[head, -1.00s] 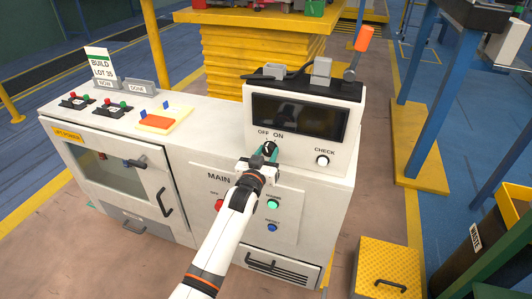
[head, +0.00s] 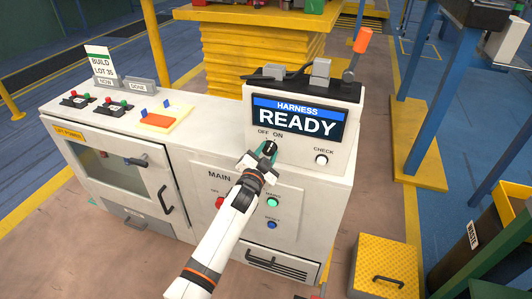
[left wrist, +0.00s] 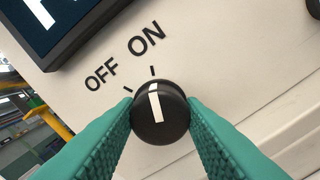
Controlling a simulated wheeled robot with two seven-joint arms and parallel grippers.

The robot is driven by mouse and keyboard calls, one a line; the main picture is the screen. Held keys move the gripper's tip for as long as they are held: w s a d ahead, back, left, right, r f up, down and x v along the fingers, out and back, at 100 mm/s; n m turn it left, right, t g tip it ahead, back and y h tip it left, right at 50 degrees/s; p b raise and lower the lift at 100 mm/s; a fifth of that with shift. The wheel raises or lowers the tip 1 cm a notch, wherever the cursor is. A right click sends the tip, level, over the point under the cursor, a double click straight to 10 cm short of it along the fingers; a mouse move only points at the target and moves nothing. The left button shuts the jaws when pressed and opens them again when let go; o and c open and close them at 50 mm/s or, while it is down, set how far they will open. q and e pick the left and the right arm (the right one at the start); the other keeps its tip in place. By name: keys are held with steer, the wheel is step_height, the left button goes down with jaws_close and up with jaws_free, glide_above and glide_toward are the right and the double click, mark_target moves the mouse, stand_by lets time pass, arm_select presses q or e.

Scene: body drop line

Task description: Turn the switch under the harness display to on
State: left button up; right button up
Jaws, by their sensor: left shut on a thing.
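The harness display (head: 297,117) is lit and reads "HARNESS READY". The switch (head: 270,148) is a round black knob with a white pointer line, just under the display, below the labels OFF and ON. In the left wrist view the knob (left wrist: 160,128) has its pointer toward the tick under ON. My left gripper (head: 264,154) is at the knob, its teal fingers one on each side of it and shut on it. My right gripper is not in view.
A white CHECK button (head: 321,160) is right of the switch. Below are the MAIN panel's red button (head: 219,203), green button (head: 272,202) and blue button (head: 271,224). An orange-tipped lever (head: 361,46) stands on the display box. A yellow box (head: 385,262) stands at the lower right.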

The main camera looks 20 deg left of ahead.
arm_select(q)
steer(key=shift+a+m, duration=0.1)
steer(key=shift+m, duration=0.2)
steer(key=o, duration=1)
steer(key=shift+s+f, duration=0.1)
steer(key=shift+s, duration=0.45)
steer(key=s, duration=1.1)
steer(key=shift+a, duration=0.25)
